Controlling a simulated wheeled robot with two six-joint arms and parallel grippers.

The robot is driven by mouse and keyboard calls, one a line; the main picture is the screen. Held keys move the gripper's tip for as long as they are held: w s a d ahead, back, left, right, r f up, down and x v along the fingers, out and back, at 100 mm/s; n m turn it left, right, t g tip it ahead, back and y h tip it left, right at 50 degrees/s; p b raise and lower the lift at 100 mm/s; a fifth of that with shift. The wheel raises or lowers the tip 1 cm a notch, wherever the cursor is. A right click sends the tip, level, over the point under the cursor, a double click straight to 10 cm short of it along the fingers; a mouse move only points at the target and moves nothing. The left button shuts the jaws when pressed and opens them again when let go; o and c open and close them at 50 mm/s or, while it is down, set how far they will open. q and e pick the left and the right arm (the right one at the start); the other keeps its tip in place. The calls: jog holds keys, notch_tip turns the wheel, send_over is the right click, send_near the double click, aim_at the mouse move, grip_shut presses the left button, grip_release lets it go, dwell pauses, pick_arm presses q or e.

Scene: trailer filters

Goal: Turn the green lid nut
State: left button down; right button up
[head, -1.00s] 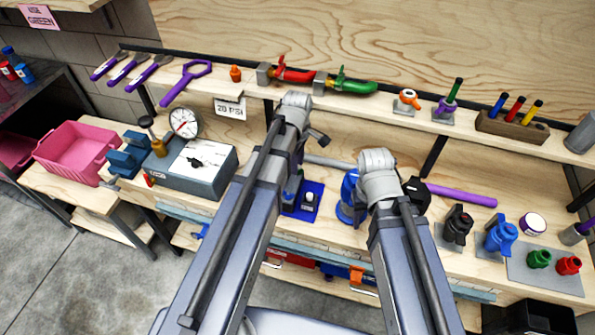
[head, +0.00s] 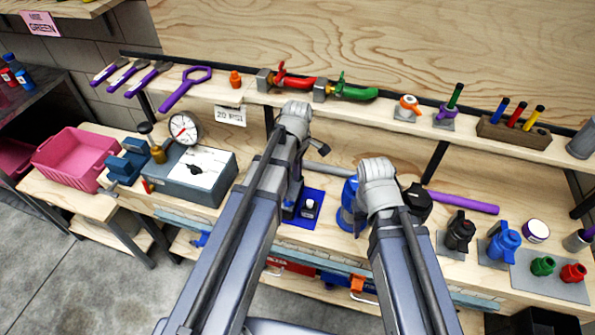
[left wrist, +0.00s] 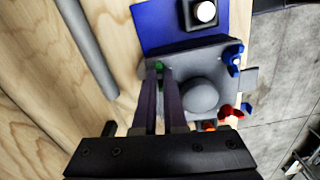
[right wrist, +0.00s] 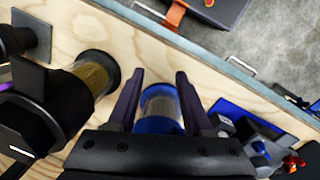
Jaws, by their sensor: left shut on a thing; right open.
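The green lid nut (left wrist: 158,66) shows in the left wrist view, at the edge of a grey housing lid with a round dome (left wrist: 200,96). My left gripper (left wrist: 160,78) is shut on the green nut, a fingertip on each side of it. A blue nut (left wrist: 232,56) and a red nut (left wrist: 235,110) sit at other edges of the lid. In the right wrist view my right gripper (right wrist: 157,80) is open, its fingers on either side of a clear cylinder with a blue base (right wrist: 160,110). I cannot tell whether they touch it. In the head view my arms hide both fingertip pairs.
A blue mat (head: 304,222) lies beside the lid. A grey box with a gauge (head: 200,176) stands left on the bench. A black round thing (head: 417,205), a purple bar (head: 465,202) and black and blue fittings (head: 503,242) stand right. The shelf above carries tools and valves.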

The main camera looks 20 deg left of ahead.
pick_arm(q)
jog(key=shift+m, duration=0.3)
jog(key=m, duration=0.3)
jog(key=shift+m, duration=0.4)
jog(key=m, duration=0.3)
jog(key=shift+m, duration=0.4)
jog(key=m, duration=0.4)
jog(key=shift+m, duration=1.9)
jog(key=c, duration=1)
grip_release()
